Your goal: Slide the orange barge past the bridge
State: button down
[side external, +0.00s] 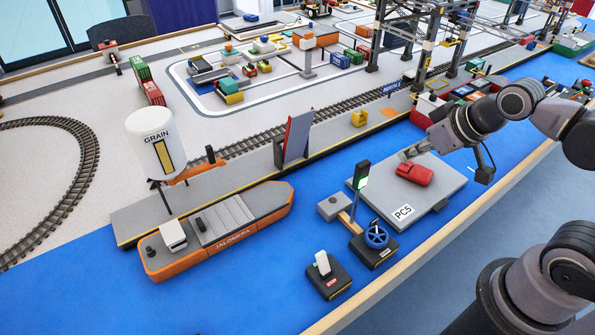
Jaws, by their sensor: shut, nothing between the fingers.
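The orange barge (188,262), marked JALOMERA, lies on the blue water at the left, alongside the grey quay. It has a grey ribbed cover and a white cabin at its left end. What looks like the bridge leaf (298,136), a grey panel with a red face, stands steeply raised on the quay edge, right of the barge's bow. My gripper (404,155) is shut and empty above the far edge of the grey PC5 platform, close to a red car-like object (414,174). It is well to the right of the barge and apart from it.
The grey PC5 platform (440,189) lies right of the channel. A signal post lit green (362,176), a blue handwheel (376,236) and a black box with a white lever (323,264) stand before it. Blue water is open between bow and platform.

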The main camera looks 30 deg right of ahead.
jog(key=w+a+n+g+y, duration=0.3)
jog(key=w+a+n+y, duration=0.45)
jog(key=w+a, duration=0.85)
jog(key=n+g+y, duration=0.3)
jog(key=n+g, duration=0.1)
jog(key=n, duration=0.6)
send_near(174, 229)
jog(key=d, duration=0.1)
jog(key=d+f, duration=0.2)
jog(key=d, duration=0.1)
jog(key=shift+d, duration=0.1)
jog(key=shift+a+f+y, duration=0.15)
jog(key=shift+a+y, duration=0.1)
jog(key=shift+a, duration=0.2)
jog(key=a, duration=0.7)
jog(key=a+f, duration=0.1)
jog(key=a, duration=0.3)
jog(key=shift+a, duration=0.25)
jog(key=shift+f, duration=0.35)
jog(key=shift+s, duration=0.1)
